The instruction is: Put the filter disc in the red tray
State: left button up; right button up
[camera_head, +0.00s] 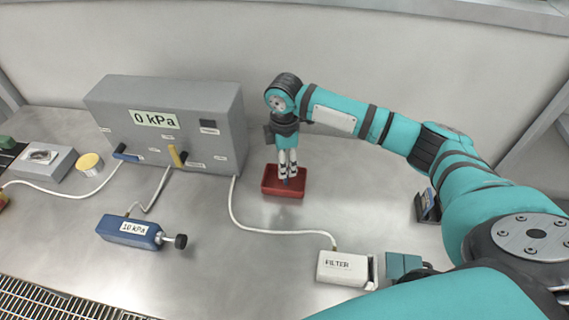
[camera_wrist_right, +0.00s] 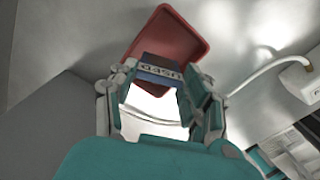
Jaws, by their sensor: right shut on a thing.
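My right gripper (camera_head: 287,172) points down over the red tray (camera_head: 270,187), at the middle of the table. It is shut on the filter disc, whose blue part (camera_head: 288,181) shows small at the fingertips. In the right wrist view the disc is a white piece (camera_wrist_right: 158,104) with a blue edge block (camera_wrist_right: 160,68) that bears upside-down letters, seemingly "USED". The red tray (camera_wrist_right: 180,33) shows behind it there. I cannot tell whether the disc touches the tray floor. My left gripper is not in view.
A grey box with a "0 kPa" display (camera_head: 215,100) stands left of the tray. A white hose runs from it to the white FILTER housing (camera_head: 342,268). A blue "10 kPa" cylinder (camera_head: 128,231) lies front left. A dark holder (camera_head: 428,206) stands at right.

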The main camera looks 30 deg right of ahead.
jog(key=shift+f, duration=0.95)
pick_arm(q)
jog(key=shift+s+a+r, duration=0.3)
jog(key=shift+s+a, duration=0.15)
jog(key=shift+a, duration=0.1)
pick_arm(e)
jog(key=shift+f, duration=0.15)
jog(key=o, duration=1)
jog(key=shift+f, duration=0.1)
jog(key=shift+c, duration=0.2)
pick_arm(q)
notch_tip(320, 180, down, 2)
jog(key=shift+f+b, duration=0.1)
jog(key=shift+b, duration=0.85)
pick_arm(e)
notch_tip(320, 180, up, 12)
